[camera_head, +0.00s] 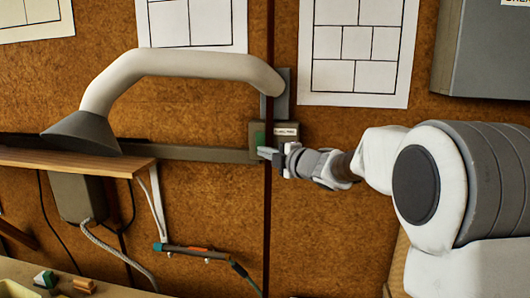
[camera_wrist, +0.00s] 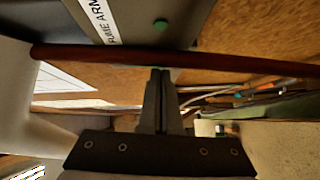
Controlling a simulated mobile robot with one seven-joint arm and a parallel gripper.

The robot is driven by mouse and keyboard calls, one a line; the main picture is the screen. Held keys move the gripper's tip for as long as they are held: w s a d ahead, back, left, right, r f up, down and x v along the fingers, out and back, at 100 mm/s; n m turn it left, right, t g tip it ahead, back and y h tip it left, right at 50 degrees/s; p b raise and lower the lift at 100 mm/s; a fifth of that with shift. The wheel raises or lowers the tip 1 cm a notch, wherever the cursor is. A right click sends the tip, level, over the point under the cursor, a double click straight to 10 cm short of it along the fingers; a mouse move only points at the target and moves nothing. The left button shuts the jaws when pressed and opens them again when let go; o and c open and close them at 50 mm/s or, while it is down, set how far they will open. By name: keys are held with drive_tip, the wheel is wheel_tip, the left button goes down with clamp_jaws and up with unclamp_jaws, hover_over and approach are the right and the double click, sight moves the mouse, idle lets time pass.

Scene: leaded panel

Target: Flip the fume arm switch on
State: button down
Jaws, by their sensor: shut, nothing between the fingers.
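The fume arm's pale tube (camera_head: 180,62) arches across the wall to a dark grey hood (camera_head: 82,132) on the left. The grey switch box (camera_head: 256,128) is on the wall near the tube's right end, with a green patch on its face. In the wrist view, a grey face with a label reading "FUME ARM" (camera_wrist: 103,18) and a round green spot (camera_wrist: 161,24) shows at the top. My gripper (camera_head: 264,151) is at the box's lower edge; contact is unclear. Its fingers (camera_wrist: 160,72) are shut and empty. The switch lever's position cannot be made out.
A dark upright strip (camera_head: 267,225) runs down the wall below the box. A wooden shelf (camera_head: 75,161) on a white bracket is at left. A grey cabinet (camera_head: 485,50) hangs at upper right. Paper sheets are on the wall; tools hang low.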

drive_tip(key=shift+w+f+b, duration=0.1)
drive_tip(key=shift+f+b, duration=0.05)
drive_tip(key=shift+b, duration=0.15)
drive_tip(key=shift+w+d+b, duration=0.1)
drive_tip(key=shift+w+b, duration=0.15)
drive_tip(key=shift+b, duration=0.65)
drive_tip(key=shift+s+n, duration=0.1)
drive_tip(key=shift+n, duration=0.2)
